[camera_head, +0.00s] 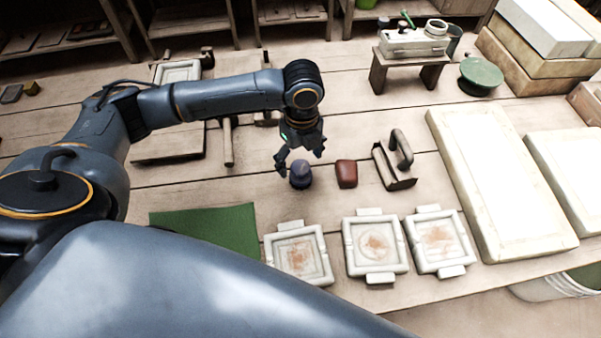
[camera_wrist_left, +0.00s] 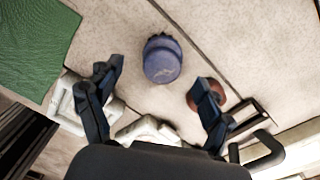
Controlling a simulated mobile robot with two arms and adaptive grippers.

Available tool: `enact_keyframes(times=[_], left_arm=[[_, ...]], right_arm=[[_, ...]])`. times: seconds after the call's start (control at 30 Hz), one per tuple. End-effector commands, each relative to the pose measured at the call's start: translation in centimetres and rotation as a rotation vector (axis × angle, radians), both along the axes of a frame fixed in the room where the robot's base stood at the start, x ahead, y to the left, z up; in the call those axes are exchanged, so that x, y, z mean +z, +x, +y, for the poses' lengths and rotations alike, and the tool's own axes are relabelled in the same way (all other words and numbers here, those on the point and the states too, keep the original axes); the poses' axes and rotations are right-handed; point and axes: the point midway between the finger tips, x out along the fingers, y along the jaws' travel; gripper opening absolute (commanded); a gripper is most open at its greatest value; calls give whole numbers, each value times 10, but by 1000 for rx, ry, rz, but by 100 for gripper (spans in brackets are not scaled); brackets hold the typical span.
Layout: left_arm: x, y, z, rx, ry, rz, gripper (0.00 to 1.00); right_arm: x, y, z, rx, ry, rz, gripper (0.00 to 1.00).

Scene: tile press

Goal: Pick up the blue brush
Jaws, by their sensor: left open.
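The blue brush (camera_head: 300,174) stands on the wooden table, a short round blue-purple piece. In the left wrist view the brush (camera_wrist_left: 162,60) shows its round top, with a dark scalloped edge at its far side. My left gripper (camera_head: 299,158) is above the brush in the head view, its fingers pointing down. In the left wrist view the left gripper (camera_wrist_left: 152,95) is open, with the brush ahead of and between the lines of its two fingers. The fingers appear apart from the brush. My right gripper is not in view.
A red-brown block (camera_head: 346,174) lies close to the right of the brush, and a dark handled tool (camera_head: 397,165) is beyond it. Several white square moulds (camera_head: 375,246) line the front. A green mat (camera_head: 205,230) lies at left. Large pale slabs (camera_head: 500,185) fill the right.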

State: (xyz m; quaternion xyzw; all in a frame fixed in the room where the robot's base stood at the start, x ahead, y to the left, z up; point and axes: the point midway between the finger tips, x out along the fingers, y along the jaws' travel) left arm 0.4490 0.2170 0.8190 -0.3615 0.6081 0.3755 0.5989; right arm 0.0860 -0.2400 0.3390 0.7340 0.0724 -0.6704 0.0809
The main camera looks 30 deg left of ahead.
Motion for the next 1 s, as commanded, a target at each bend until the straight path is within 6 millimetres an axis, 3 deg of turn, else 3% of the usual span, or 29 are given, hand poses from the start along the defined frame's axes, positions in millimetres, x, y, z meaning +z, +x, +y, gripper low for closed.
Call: enact_keyframes(times=[0.3, 0.63, 0.93, 1.0], left_arm=[[-43, 2, 0, -1, 0, 3, 80], [-51, 2, 0, -1, 1, 0, 80], [-51, 2, 0, -1, 1, 0, 21], [-51, 2, 0, -1, 1, 0, 21]], right_arm=[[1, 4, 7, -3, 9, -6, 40], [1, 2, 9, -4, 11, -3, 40], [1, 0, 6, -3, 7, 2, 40], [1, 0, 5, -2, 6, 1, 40]])
